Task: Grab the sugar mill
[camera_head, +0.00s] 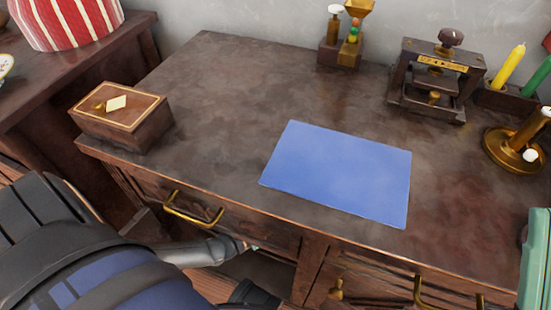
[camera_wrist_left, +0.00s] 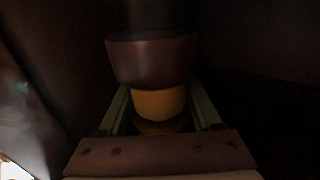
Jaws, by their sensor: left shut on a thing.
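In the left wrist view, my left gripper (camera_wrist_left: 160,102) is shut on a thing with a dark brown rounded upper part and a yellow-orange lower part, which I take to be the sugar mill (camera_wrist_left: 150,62). Its greenish fingers lie on either side of the yellow part. The view is very dark, so the thing's far end and what it stands on cannot be made out. In the head view my left arm reaches in low under the desk's front edge, below the left drawer. The held thing is hidden there. My right gripper is not in view.
The wooden desk (camera_head: 225,100) holds a blue sheet (camera_head: 340,170), a wooden box (camera_head: 122,115), a press (camera_head: 437,75) and candle holders (camera_head: 513,148). A brass drawer handle (camera_head: 193,209) sits just above my left arm.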

